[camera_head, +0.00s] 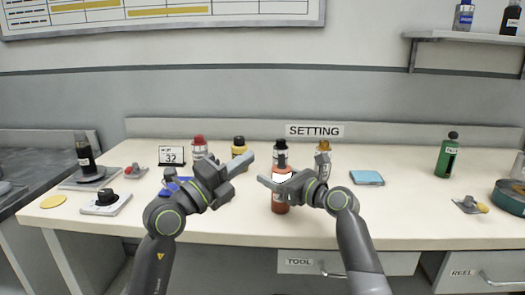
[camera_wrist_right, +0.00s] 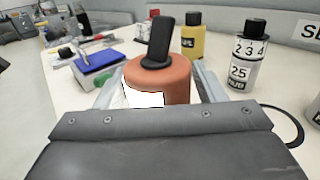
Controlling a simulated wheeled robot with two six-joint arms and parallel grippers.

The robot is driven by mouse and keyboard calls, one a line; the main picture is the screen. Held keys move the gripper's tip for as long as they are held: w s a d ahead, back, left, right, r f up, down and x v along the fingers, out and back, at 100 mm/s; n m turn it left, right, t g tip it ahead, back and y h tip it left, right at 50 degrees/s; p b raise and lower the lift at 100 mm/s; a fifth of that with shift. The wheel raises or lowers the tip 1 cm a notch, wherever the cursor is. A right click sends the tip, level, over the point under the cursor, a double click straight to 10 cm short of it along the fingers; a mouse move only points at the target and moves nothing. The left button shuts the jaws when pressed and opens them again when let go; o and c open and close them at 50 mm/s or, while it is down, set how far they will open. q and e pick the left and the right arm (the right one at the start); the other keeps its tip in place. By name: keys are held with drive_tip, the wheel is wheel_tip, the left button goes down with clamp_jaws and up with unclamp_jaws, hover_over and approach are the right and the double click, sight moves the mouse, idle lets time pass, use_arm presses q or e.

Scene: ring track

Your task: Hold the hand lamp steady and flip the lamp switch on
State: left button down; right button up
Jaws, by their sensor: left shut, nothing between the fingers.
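The hand lamp (camera_head: 281,203) is an orange-red cylinder with a white patch, standing on the bench in the middle. It also shows in the right wrist view (camera_wrist_right: 172,78). The black lamp switch (camera_wrist_right: 158,42) sticks up from its top, slightly tilted. My right gripper (camera_head: 272,183) is at the lamp's upper part, with a finger close against each side in the right wrist view; it looks shut on the lamp. My left gripper (camera_head: 246,159) is shut and empty, left of the lamp and about level with its top.
A blue pad (camera_head: 366,178) lies right. The bench front (camera_head: 230,232) is clear.

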drive_tip(key=shift+o, duration=0.6)
